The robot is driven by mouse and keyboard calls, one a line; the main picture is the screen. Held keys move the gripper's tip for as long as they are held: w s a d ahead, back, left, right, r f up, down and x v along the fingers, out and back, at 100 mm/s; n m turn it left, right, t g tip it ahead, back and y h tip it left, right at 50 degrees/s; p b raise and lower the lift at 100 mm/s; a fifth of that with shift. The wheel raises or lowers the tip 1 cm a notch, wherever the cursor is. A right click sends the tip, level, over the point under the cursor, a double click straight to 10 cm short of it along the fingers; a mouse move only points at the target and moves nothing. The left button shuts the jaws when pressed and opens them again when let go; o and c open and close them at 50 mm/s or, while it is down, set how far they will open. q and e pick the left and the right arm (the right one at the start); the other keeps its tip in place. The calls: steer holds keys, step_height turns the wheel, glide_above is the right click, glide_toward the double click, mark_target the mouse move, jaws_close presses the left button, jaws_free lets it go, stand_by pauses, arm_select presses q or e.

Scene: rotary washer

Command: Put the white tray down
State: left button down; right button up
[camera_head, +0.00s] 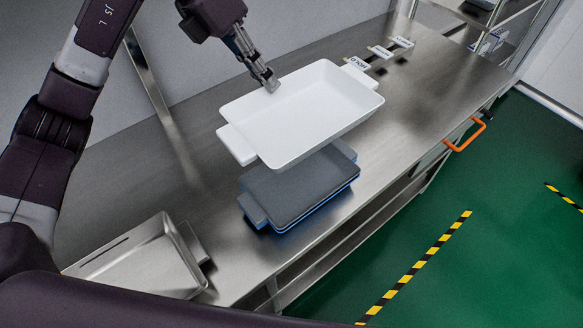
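The white tray (306,112) is a shallow rectangular pan with a flat handle at each end. My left gripper (270,82) is at its far long rim, with its fingers closed over the rim and one fingertip showing inside. The tray looks raised and roughly level above the steel counter (185,160), overlapping a dark grey tray below it in the picture. The exact gap beneath it is hard to tell. My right gripper is not in view.
The dark grey tray (290,188) lies with a blue edge under it near the counter's front. A steel tray (145,265) sits at the lower left. Small label signs (358,64) stand at the back right. An orange handle (465,135) sticks out from the front. Counter space left of centre is clear.

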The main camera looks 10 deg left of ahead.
arm_select(q)
step_height(320, 180, down, 19)
steer(key=p, duration=0.4)
steer(key=shift+w+r, duration=0.1)
steer(key=shift+r, duration=0.1)
steer(key=shift+f, duration=0.1)
steer(key=shift+f+b, duration=0.3)
steer(key=shift+b, duration=0.2)
steer(key=c, duration=2.3)
jaws_free()
steer(key=shift+o, duration=0.7)
